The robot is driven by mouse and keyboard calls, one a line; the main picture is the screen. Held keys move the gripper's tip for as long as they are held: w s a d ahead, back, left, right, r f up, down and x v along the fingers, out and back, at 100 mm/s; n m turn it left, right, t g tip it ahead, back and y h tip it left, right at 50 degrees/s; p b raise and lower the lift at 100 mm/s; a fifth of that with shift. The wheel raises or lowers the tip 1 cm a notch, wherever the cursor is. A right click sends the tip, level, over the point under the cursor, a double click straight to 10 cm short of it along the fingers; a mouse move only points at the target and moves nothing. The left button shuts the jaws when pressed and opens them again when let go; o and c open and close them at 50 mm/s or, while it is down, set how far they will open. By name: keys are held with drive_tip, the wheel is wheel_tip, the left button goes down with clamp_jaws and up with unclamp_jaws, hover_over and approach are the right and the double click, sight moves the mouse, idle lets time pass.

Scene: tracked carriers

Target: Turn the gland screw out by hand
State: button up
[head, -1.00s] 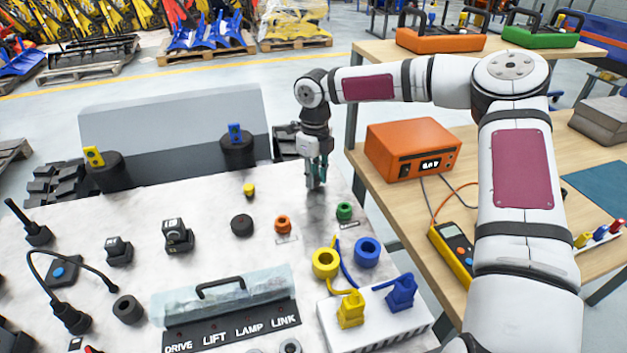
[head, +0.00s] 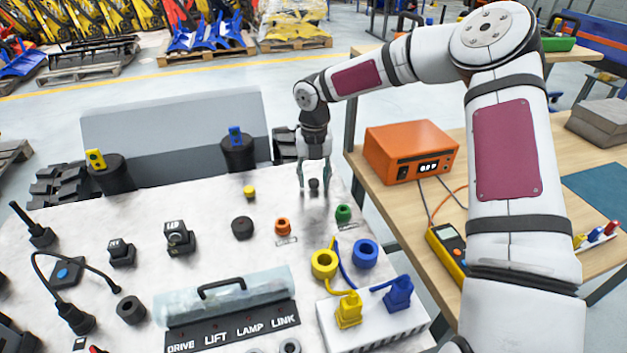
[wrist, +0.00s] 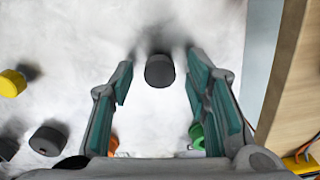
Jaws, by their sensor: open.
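A small dark round cap, which looks like the gland screw (head: 314,184), stands on the pale worn deck near its far right corner. It also shows as a dark cylinder (wrist: 159,70) in the wrist view. My gripper (head: 314,190) is open above the deck, pointing down, with one finger on each side of the cap. In the wrist view the teal-padded fingers (wrist: 165,90) stand apart, with clear gaps to the cap on both sides. No thread shows.
A wooden bench with an orange meter box (head: 411,150) is close on the right.

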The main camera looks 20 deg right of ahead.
drive_tip(key=m, duration=0.4)
drive_tip(key=shift+m, duration=0.4)
drive_tip(key=m, duration=1)
drive_tip(key=shift+a, duration=0.1)
drive_tip(key=m, duration=0.4)
drive_tip(key=shift+m+b, duration=0.3)
drive_tip(key=shift+b, duration=0.1)
drive_tip(key=shift+c, duration=0.3)
